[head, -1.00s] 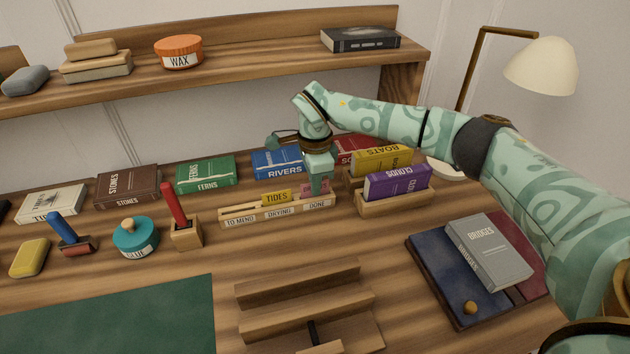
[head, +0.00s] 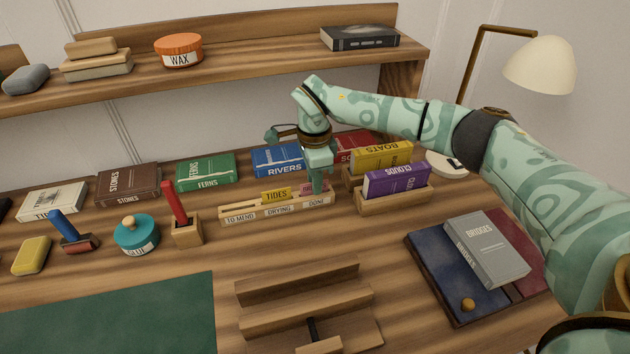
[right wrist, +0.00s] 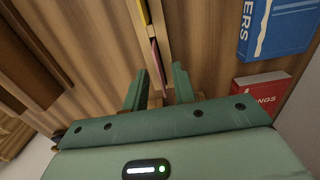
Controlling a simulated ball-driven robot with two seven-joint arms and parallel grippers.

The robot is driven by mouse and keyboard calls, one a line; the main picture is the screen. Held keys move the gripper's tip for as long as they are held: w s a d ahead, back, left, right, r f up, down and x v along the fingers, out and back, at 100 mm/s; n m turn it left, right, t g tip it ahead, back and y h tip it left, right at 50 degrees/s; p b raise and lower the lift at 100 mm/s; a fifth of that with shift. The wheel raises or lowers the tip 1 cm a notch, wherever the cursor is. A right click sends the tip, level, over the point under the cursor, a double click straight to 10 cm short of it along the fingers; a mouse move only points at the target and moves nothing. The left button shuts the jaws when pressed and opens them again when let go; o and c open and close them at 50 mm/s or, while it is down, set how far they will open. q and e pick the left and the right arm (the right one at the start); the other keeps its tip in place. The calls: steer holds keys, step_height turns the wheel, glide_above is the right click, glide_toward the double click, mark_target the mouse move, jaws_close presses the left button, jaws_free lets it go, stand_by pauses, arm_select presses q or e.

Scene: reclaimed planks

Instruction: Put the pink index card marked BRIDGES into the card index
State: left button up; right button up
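The card index (head: 243,218) is a low wooden rack labelled TO MEND, DRYING and DONE. The pink card (head: 306,189) stands in it at the DONE end, its lettering mostly hidden by my fingers. A yellow TIDES card (head: 275,196) stands to its left. My right gripper (head: 318,188) is down over the DONE end. In the right wrist view its fingers (right wrist: 158,82) are apart on either side of the pink card (right wrist: 155,62), with a gap visible. My left gripper is not in view.
Behind the rack lie the blue RIVERS book (head: 277,160) and a red book (head: 354,147). A wooden holder (head: 395,201) with BOATS and CLOUDS books stands close to the right. A red-handled tool in a block (head: 187,232) stands left. A wooden stand (head: 300,310) is in front.

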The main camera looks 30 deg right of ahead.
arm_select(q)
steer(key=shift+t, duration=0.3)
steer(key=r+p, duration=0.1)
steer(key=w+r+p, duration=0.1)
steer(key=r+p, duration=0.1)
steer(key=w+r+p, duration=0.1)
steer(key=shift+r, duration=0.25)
arm_select(e)
step_height(320, 180, up, 15)
steer(key=shift+f, duration=0.25)
step_height(320, 180, down, 16)
steer(key=b, duration=0.5)
steer(key=shift+f, duration=0.15)
steer(key=shift+r, duration=0.4)
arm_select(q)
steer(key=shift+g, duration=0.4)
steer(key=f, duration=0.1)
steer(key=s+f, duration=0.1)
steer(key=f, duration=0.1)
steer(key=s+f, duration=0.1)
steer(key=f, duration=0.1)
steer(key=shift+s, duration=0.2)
